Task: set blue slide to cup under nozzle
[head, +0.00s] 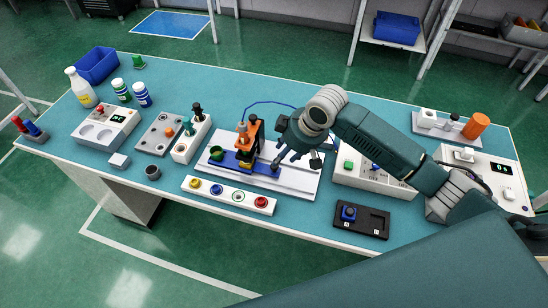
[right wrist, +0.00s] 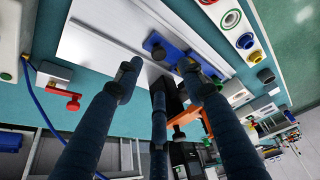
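The blue slide (head: 264,168) lies along a white base plate (head: 300,184) in the head view. It also shows in the right wrist view (right wrist: 172,48), with dark knobs on it. A dark green cup (head: 217,153) stands at the slide's left end, left of the orange nozzle stand (head: 251,134). The nozzle tip itself is too small to make out. My right gripper (head: 294,160) is over the plate by the slide's right end. In the right wrist view its fingers (right wrist: 160,72) are spread, with fingertips near the slide; contact cannot be told. My left gripper is out of view.
A white strip with coloured buttons (head: 229,195) lies in front of the plate. A white box (head: 370,178) stands to the right, and a black tray with a blue knob (head: 362,222) is front right. A white block with dark posts (head: 191,139) stands to the left.

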